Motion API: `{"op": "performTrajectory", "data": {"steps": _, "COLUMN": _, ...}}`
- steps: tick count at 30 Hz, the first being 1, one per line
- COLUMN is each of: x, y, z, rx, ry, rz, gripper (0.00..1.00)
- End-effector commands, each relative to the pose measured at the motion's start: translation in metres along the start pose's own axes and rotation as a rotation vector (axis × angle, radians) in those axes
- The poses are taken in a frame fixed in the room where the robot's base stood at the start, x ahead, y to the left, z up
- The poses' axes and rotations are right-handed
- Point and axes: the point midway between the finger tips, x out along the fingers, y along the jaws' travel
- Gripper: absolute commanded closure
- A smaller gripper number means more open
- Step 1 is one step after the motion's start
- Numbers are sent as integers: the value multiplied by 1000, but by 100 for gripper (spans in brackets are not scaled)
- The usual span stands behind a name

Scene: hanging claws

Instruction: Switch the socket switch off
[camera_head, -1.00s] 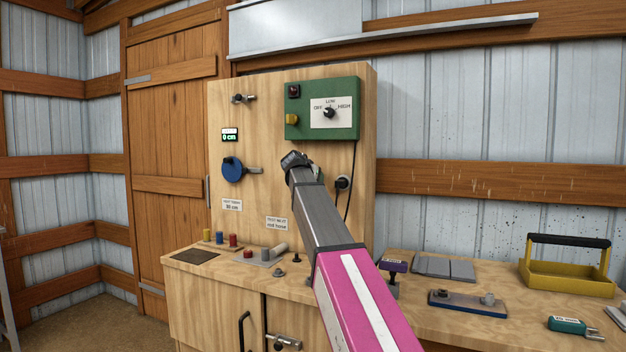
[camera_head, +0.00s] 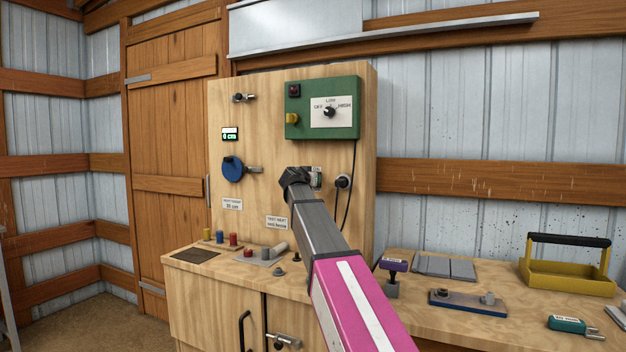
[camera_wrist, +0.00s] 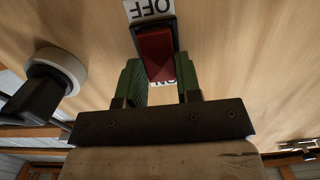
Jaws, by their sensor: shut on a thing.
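The socket switch (camera_wrist: 156,52) is a red rocker in a dark frame on the wooden panel, with an OFF label at the top and an ON label below in the wrist view. Both labels look upside down there. My gripper (camera_wrist: 155,72) has its green fingers on either side of the red rocker, shut on it. In the head view my gripper (camera_head: 298,180) is at the panel and hides most of the switch (camera_head: 317,177). The rocker's tilt is hard to judge.
A round socket with a black plug (camera_head: 343,181) sits just right of the switch, its cord running up to a green control box (camera_head: 323,108). A blue disc (camera_head: 233,169) is on the panel's left. The bench below (camera_head: 225,283) holds small parts.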

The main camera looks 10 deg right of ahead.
Motion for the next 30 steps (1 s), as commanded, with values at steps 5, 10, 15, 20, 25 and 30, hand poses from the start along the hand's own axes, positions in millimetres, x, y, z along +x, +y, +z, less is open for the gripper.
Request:
{"op": "performTrajectory", "data": {"steps": 5, "x": -1, "y": 1, "z": 3, "rx": -1, "ry": 93, "rz": 1, "gripper": 92}}
{"op": "performTrajectory", "data": {"steps": 10, "x": -1, "y": 0, "z": 3, "rx": -1, "ry": 131, "rz": -1, "gripper": 92}}
{"op": "performTrajectory", "data": {"steps": 15, "x": -1, "y": 0, "z": 3, "rx": 0, "ry": 135, "rz": -1, "gripper": 92}}
{"op": "performTrajectory", "data": {"steps": 20, "x": -1, "y": 0, "z": 3, "rx": 0, "ry": 134, "rz": -1, "gripper": 62}}
{"op": "performTrajectory", "data": {"steps": 25, "x": -1, "y": 0, "z": 3, "rx": 0, "ry": 133, "rz": -1, "gripper": 43}}
{"op": "performTrajectory", "data": {"steps": 30, "x": -1, "y": 0, "z": 3, "rx": 0, "ry": 132, "rz": -1, "gripper": 43}}
